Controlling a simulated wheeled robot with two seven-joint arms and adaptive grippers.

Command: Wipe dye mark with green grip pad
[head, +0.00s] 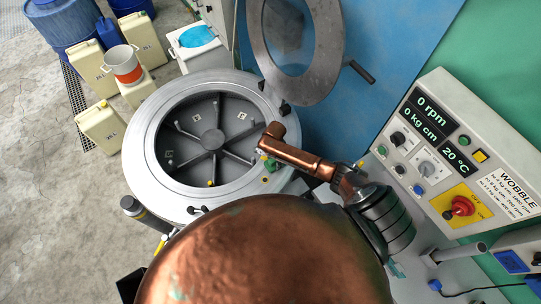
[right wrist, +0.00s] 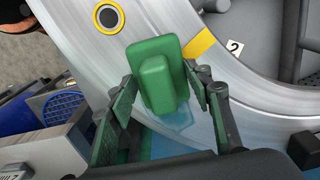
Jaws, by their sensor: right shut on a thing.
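The green grip pad (right wrist: 158,78) is between the two fingers of my right gripper (right wrist: 160,88) in the right wrist view. My right gripper is shut on it. The pad is over the pale metal rim of the drum; whether it touches the rim I cannot tell. A pale blue-teal dye mark (right wrist: 173,121) shows on the rim just below the pad, partly hidden by it. In the head view a small green part (head: 268,164) shows at the drum's right rim, under my copper arm. My left gripper is not in view.
The drum (head: 212,140) is open, its lid (head: 297,45) raised behind it. A control panel (head: 460,150) with a red switch stands at the right. Canisters (head: 102,128), an orange-and-white pail (head: 123,65) and blue barrels (head: 62,22) stand at the left. Floor at the far left is clear.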

